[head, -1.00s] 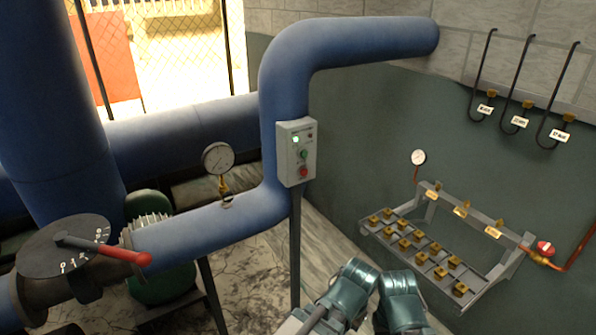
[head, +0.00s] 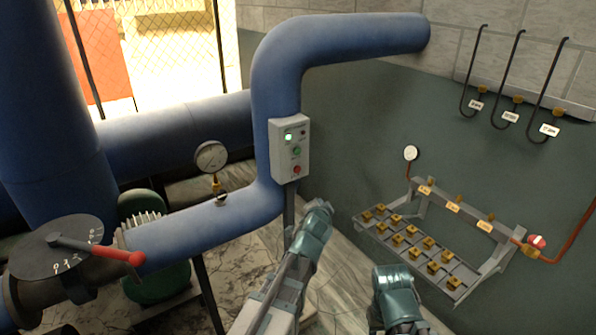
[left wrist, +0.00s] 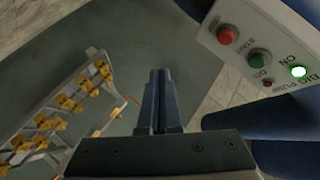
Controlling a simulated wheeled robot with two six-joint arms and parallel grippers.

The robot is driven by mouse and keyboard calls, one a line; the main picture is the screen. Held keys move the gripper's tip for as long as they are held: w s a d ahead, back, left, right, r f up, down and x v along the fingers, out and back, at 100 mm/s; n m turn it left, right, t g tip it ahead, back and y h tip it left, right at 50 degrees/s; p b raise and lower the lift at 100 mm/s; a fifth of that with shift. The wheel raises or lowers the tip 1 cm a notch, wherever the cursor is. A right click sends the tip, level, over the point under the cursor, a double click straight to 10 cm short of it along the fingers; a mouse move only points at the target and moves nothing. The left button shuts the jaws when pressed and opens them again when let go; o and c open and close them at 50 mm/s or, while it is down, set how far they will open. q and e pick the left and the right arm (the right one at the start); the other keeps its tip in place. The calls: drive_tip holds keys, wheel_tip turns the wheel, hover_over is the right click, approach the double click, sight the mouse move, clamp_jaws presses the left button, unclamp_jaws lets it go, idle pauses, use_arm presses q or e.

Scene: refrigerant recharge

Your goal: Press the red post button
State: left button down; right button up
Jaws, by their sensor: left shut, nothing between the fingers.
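The red button (head: 297,170) is the lowest on the grey control box (head: 276,150), which is fixed by the blue pipe. It also shows in the left wrist view (left wrist: 227,36), at the upper right. My left gripper (head: 323,207) is below and to the right of the box in the head view. In the left wrist view its fingers (left wrist: 160,78) are shut together and empty, pointing left of the red button and apart from it. My right arm shows at the bottom of the head view, but its gripper cannot be made out.
A green button (head: 296,152) and a lit green lamp (head: 289,136) are above the red button. A pressure gauge (head: 211,157) stands on the pipe at left. A rack with brass fittings (head: 420,243) is on the wall at right. Space before the box looks clear.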

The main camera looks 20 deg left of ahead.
sight(297, 169)
use_arm(q)
drive_tip(key=shift+m+t, duration=0.8)
drive_tip(key=shift+t, duration=0.1)
drive_tip(key=w+r, duration=0.1)
drive_tip(key=w+a+r, duration=0.1)
drive_tip(key=r, duration=0.1)
drive_tip(key=shift+w+r, duration=0.1)
drive_tip(key=shift+r, duration=0.15)
drive_tip(key=shift+w+a, duration=0.1)
drive_tip(key=shift+a, duration=0.05)
drive_tip(key=w+a, duration=0.5)
drive_tip(key=a, duration=0.1)
drive_tip(key=shift+a, duration=0.4)
drive_tip(key=shift+w, duration=0.2)
idle(0.9)
drive_tip(key=shift+w+a, duration=0.2)
drive_tip(key=shift+a, duration=0.1)
drive_tip(key=shift+w+a, duration=0.3)
drive_tip(key=shift+a, duration=0.1)
idle(0.8)
drive_tip(key=shift+s+d, duration=0.6)
drive_tip(key=shift+d, duration=0.1)
